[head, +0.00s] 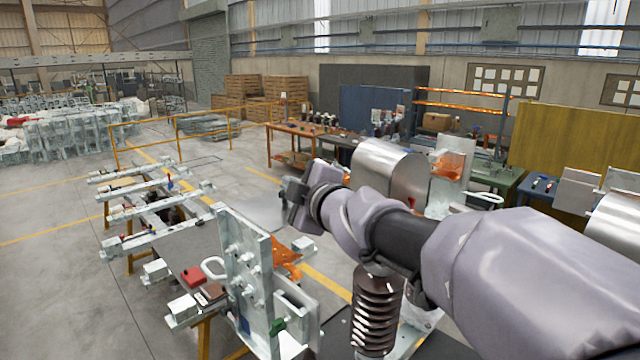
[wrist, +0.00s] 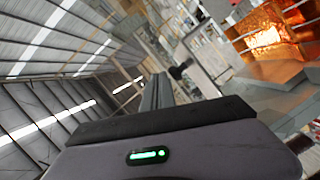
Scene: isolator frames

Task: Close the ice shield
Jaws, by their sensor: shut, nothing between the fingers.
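My gripper (head: 292,205) is at the end of my outstretched arm, near the middle of the head view. In the wrist view its dark fingers (wrist: 157,90) are together and empty. A curved, shiny metal sheet (head: 385,172) stands behind my arm. It looks like the ice shield, but I cannot tell for certain. My arm hides its lower part, and I cannot tell how it is hinged. An upright galvanised frame plate (head: 245,265) with bolts stands in front of my gripper, apart from it as far as I can tell.
A dark ribbed insulator (head: 376,310) stands below my arm. Orange parts (head: 285,262) sit beside the frame plate. A trestle with metal beams (head: 155,205) stands at left. Another curved metal sheet (head: 615,225) shows at the right edge.

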